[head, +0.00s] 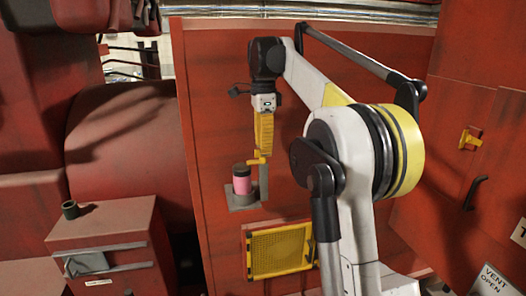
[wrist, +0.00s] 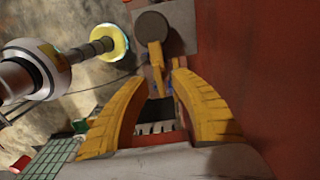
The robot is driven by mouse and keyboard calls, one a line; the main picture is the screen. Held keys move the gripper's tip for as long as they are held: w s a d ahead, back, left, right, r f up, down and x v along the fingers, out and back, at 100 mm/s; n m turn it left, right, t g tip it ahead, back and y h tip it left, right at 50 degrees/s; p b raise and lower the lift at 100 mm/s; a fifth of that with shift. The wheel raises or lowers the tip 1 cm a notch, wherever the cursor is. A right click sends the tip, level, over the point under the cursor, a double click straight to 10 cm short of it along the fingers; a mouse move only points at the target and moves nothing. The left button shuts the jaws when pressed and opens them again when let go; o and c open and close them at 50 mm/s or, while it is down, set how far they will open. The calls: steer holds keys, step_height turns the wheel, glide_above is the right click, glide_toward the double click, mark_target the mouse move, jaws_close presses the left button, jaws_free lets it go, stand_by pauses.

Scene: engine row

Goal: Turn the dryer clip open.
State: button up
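A pink canister (head: 242,186) with a dark cap stands in a grey bracket (head: 243,204) on the red wall panel. A small yellow clip (head: 256,160) sticks out beside the cap. I take it for the dryer clip. My gripper (head: 263,152) points down just above the clip. In the wrist view the clip (wrist: 157,69) reaches from the round dark cap (wrist: 152,27) toward my gripper (wrist: 161,72). The two yellow fingers are apart, with the clip's end at the gap between their tips. I cannot tell whether either finger touches it.
A yellow mesh panel (head: 281,250) is low on the wall. A red cabinet with a dark cup (head: 70,209) stands left. A yellow latch (head: 469,138) and black handle (head: 474,192) are on the right door. The red wall (wrist: 270,70) is close beside my gripper.

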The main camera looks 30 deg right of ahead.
steer(key=shift+f, duration=0.9)
jaws_close()
steer(key=shift+n, duration=0.4)
steer(key=n, duration=0.3)
steer(key=shift+n, duration=0.4)
steer(key=n, duration=1.3)
steer(key=shift+n, duration=0.3)
